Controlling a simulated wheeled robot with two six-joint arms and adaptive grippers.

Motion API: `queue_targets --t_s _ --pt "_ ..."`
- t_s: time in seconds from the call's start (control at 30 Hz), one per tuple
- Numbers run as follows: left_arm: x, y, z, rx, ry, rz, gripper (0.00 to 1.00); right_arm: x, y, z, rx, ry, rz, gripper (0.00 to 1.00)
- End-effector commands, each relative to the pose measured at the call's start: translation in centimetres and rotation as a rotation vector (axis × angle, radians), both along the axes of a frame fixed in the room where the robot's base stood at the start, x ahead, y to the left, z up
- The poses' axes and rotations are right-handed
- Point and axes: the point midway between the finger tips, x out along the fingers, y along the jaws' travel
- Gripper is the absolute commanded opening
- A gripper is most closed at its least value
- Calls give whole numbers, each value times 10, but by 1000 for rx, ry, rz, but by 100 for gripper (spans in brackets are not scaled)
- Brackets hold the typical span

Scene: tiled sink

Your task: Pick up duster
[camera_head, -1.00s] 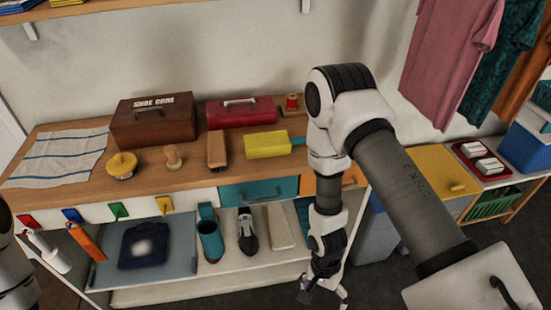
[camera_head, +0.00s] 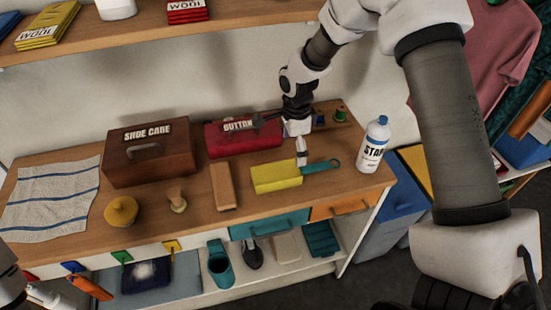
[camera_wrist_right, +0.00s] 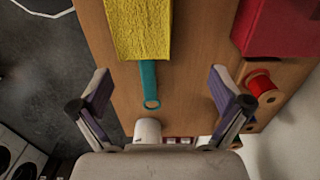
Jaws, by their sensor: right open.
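The duster (camera_head: 277,178) has a fluffy yellow head and a teal handle with a ring end. It lies on the wooden tabletop, its handle pointing right. In the right wrist view, its yellow head (camera_wrist_right: 140,25) is at the top and the handle runs down between the finger lines. My right gripper (camera_head: 302,152) points down above the duster, close to where head and handle meet in the head view. Its fingers are spread and empty in the right wrist view (camera_wrist_right: 162,92). Of my left arm, only a sliver shows at the lower left; its gripper is out of view.
A red button box (camera_head: 243,140) and thread spools (camera_head: 341,113) stand behind the duster. A starch bottle (camera_head: 374,145) stands right of the handle. A wooden brush (camera_head: 223,187) lies left of the head. A brown shoe care box (camera_head: 148,155) is farther left.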

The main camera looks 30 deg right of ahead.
Motion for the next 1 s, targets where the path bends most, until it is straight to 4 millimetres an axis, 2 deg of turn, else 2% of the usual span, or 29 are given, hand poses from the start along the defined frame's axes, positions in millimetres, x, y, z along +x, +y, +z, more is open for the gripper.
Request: queue_targets --t_s 0.27,0.4,0.63,0.8,1.0 --pt "-1 0 23 0 3 0 40 -1 -3 -40 1 7 0 100" --pt "0 0 26 0 2 0 40 -1 -3 -63 0 3 1 100" --pt "0 0 25 0 2 0 40 0 -3 -68 0 0 1 100" --pt "0 0 25 0 2 0 40 -1 -3 -68 0 1 1 42" --pt "0 0 24 0 2 0 40 -1 -3 -68 0 1 1 42"
